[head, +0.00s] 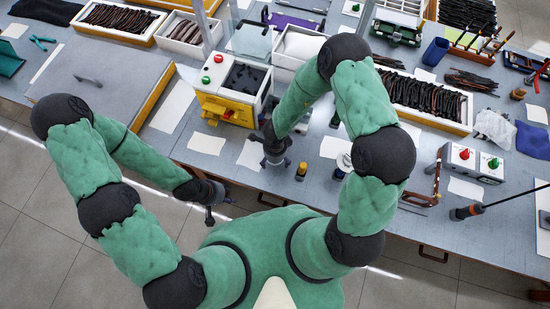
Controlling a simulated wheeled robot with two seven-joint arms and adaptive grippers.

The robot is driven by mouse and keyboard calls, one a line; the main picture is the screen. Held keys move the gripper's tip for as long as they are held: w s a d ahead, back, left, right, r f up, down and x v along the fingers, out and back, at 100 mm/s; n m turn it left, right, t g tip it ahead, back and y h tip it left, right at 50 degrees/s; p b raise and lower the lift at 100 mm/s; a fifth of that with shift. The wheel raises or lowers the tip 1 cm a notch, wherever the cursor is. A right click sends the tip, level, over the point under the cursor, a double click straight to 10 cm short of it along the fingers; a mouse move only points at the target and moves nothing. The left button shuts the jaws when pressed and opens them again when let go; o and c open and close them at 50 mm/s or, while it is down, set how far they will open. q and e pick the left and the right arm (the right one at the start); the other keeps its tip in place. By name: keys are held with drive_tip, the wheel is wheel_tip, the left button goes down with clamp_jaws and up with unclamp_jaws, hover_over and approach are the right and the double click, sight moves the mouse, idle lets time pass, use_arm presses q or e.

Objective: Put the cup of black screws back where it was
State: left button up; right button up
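I cannot make out a cup of black screws for certain. A white round container with a dark top (345,161) stands at the table's front, partly behind my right arm. A dark blue cup (435,52) stands further back on the right; its contents are not visible. My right gripper (275,160) points down over the front of the table, left of a small yellow-and-black bottle (301,171). Its fingers are too small and dark to tell open from shut, or whether it holds anything. My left gripper (210,215) hangs off the table's front edge, away from objects.
A white and yellow machine (232,92) with red and green buttons stands behind my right gripper. A white button box (472,163) stands on the right. A long tray of eyeglass parts (428,95) lies behind it. White paper sheets (206,144) lie along the front.

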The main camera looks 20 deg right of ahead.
wheel_tip(320, 180, up, 12)
drive_tip(key=p, duration=0.6)
drive_tip(key=s+f+n+y, duration=0.2)
drive_tip(key=s+n, duration=0.3)
drive_tip(key=n, duration=0.4)
drive_tip(key=s+a+f+n+y, duration=0.1)
drive_tip(key=s+f+n+y, duration=0.1)
drive_tip(key=n, duration=0.7)
drive_tip(key=s+f, duration=0.1)
drive_tip(key=s, duration=0.1)
drive_tip(key=shift+s+f, duration=0.25)
drive_tip(key=shift+s, duration=0.15)
drive_tip(key=shift+a, duration=0.1)
